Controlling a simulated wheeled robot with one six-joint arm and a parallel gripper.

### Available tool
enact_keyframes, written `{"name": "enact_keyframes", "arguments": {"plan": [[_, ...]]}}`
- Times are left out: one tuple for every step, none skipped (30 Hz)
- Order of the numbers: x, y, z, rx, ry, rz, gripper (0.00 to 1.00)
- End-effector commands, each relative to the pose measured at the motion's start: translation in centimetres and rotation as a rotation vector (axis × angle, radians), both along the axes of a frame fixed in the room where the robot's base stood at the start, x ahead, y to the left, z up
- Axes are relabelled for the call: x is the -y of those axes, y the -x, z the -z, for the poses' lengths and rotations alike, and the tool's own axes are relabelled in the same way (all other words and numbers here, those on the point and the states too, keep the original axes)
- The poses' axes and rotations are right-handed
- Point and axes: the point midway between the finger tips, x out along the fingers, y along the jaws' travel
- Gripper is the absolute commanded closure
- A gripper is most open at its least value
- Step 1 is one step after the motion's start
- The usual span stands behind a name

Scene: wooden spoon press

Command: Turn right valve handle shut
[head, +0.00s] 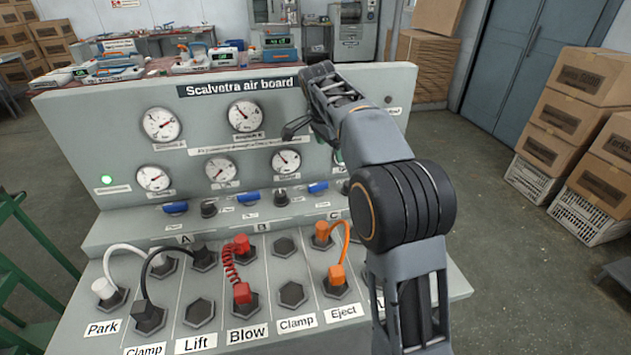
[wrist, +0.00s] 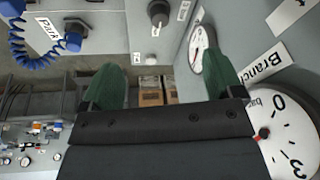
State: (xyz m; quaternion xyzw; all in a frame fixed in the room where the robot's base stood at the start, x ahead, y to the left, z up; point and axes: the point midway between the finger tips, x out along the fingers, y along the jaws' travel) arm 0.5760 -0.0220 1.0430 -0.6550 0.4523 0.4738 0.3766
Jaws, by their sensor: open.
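Three blue valve handles show in a row below the gauges in the head view: a left one (head: 175,208), a middle one (head: 248,197) and the rightmost visible one (head: 318,187), close to my arm. All three look roughly level across the panel. My arm hides the panel farther right. My gripper (wrist: 162,65) is open and empty in the wrist view, its green fingers wide apart. In the head view it is mostly hidden behind my arm, in front of the board's right part. No blue valve handle can be made out between the fingers.
The air board (head: 60,130) carries several gauges, one close beside a finger in the wrist view (wrist: 290,135). Below are sockets with hoses, including an orange hose (head: 346,240) near my arm. Boxes (head: 570,110) stand at right; floor between is clear.

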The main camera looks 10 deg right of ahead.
Motion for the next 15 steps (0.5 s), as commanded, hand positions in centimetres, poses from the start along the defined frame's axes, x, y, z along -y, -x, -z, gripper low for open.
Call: {"name": "enact_keyframes", "arguments": {"plan": [[0.7, 0.6, 0.3, -0.002, -0.024, -0.091, 0.09], [0.9, 0.9, 0.4, -0.002, -0.037, -0.157, 0.06], [1.1, 1.2, 0.5, -0.001, -0.049, -0.246, 0.02], [1.2, 1.4, 0.5, 0.002, -0.057, -0.316, 0.02], [1.3, 1.6, 0.7, 0.006, -0.062, -0.382, 0.02], [1.3, 1.8, 0.8, 0.012, -0.065, -0.473, 0.02], [1.3, 1.9, 0.9, 0.017, -0.067, -0.541, 0.02], [1.2, 2.0, 1.0, 0.024, -0.066, -0.610, 0.02], [1.1, 2.1, 1.2, 0.032, -0.062, -0.699, 0.02], [1.0, 2.2, 1.3, 0.038, -0.057, -0.763, 0.02], [0.8, 2.2, 1.4, 0.046, -0.051, -0.827, 0.02], [0.6, 2.2, 1.6, 0.054, -0.041, -0.909, 0.02], [0.4, 2.1, 1.8, 0.059, -0.033, -0.969, 0.02], [0.2, 2.1, 1.9, 0.063, -0.024, -1.026, 0.02], [-0.1, 1.9, 2.1, 0.070, -0.011, -1.098, 0.02]]}}
